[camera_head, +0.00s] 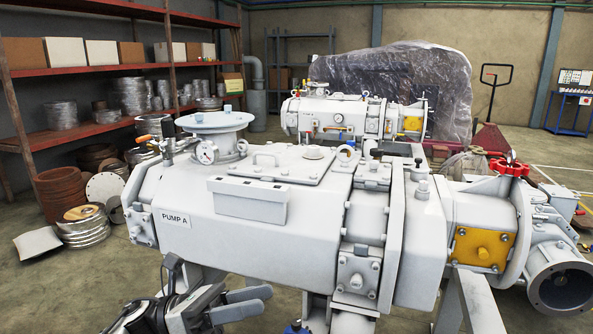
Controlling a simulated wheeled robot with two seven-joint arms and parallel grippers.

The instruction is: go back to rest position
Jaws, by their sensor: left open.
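My left gripper (256,303) is at the bottom of the head view, left of centre. Its two grey fingers are apart, with nothing between them. It is in front of and below the near side of the white pump labelled PUMP A (240,215), and I cannot tell the exact gap. The pump fills the middle of the view. My right gripper is not in view.
A second white pump (335,117) stands behind, before a plastic-wrapped load (400,80). Shelves (90,70) with boxes and metal rings line the left wall. Stacked discs (85,226) lie on the floor at left. Open floor shows at lower left.

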